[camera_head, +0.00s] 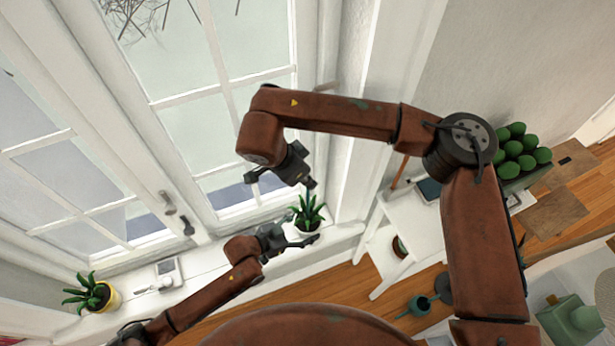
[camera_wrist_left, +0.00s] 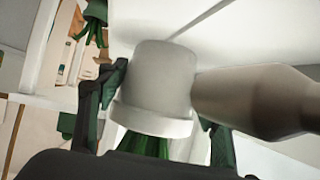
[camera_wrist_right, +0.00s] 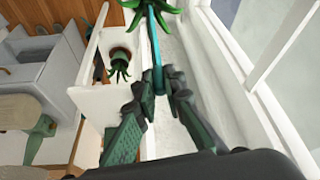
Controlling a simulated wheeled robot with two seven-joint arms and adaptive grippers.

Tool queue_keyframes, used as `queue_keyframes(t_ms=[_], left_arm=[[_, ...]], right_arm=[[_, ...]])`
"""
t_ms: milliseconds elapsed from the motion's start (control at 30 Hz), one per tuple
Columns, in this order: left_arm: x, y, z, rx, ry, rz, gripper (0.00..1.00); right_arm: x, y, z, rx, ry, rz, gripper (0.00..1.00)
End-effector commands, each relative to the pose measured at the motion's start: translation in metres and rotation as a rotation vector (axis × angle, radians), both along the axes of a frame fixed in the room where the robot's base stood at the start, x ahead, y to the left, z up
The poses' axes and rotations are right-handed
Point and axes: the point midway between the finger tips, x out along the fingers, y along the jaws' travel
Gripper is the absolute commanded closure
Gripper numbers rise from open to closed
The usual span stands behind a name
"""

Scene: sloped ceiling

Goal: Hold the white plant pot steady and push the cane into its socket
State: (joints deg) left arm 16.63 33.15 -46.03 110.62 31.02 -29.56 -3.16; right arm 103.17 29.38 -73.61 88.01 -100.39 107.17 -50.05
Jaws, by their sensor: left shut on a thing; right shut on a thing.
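The white plant pot (camera_head: 306,233) with a spiky green plant stands on the windowsill in the head view. My left gripper (camera_head: 300,240) is shut on it; in the left wrist view one finger lies on each side of the pot (camera_wrist_left: 160,85). My right gripper (camera_head: 312,184) is above the plant. In the right wrist view its fingertips (camera_wrist_right: 158,82) are shut on a thin teal cane (camera_wrist_right: 155,48). The cane's far part runs to the green leaves (camera_wrist_right: 152,10). Leaves and the frame edge hide its end, so I cannot tell whether it sits in the socket.
A yellow-potted plant (camera_head: 103,298) and a small white device (camera_head: 169,271) stand further left on the sill (camera_head: 215,270). The window (camera_head: 200,125) is close behind my grippers. A white shelf unit (camera_head: 385,250) stands to the right, with a green watering can (camera_head: 418,306) below.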

Motion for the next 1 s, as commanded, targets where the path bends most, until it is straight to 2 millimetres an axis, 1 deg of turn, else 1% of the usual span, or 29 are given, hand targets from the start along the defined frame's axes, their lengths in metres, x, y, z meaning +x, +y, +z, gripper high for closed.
queue_keyframes(t_ms=[1000], left_arm=[[0.000, 0.000, 0.000, 0.000, 0.000, 0.000, 0.54]], right_arm=[[0.000, 0.000, -0.025, -0.001, 0.001, 0.001, 1.00]])
